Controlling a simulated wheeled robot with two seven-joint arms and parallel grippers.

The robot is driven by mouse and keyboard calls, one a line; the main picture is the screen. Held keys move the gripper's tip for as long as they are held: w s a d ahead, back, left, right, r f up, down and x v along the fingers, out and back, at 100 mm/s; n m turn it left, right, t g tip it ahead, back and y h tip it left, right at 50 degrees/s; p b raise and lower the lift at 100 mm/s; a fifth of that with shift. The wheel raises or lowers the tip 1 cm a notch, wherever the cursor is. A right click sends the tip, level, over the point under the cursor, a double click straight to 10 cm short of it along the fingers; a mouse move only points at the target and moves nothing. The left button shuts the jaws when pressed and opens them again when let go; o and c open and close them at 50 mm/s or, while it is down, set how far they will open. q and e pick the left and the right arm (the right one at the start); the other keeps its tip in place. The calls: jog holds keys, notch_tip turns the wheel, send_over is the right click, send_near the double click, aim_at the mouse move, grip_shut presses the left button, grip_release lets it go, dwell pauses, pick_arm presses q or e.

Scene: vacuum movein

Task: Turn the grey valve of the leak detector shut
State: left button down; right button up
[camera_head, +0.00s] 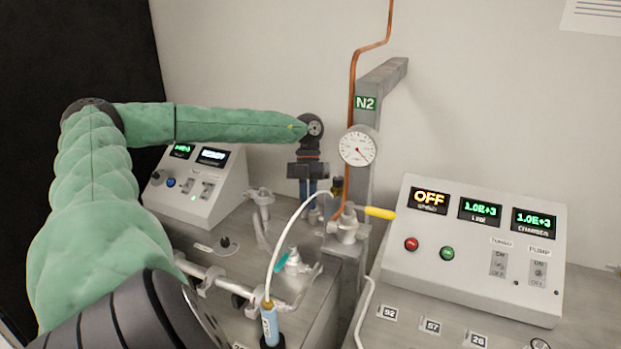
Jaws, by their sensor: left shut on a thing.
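My left arm, in a green sleeve, reaches in from the left. Its dark gripper (309,190) points down beside the N2 post, its blue-tipped fingers shut on the grey valve (315,214). The valve's handle is mostly hidden by the fingers, so I cannot tell how it is turned. The leak detector (212,200), a sloped light-grey console with lit displays, stands behind my arm and is partly covered by it. My right gripper is not in view.
A teal-handled valve (290,262) and a white hose from a blue-bodied fitting (270,322) stand in front. A yellow-handled valve (378,213), a gauge (357,148) and a copper pipe are close right of the gripper. A control box (470,265) stands at right.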

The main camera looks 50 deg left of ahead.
pick_arm(q)
jog(key=c, duration=1.4)
grip_release()
jog(key=shift+c, duration=0.2)
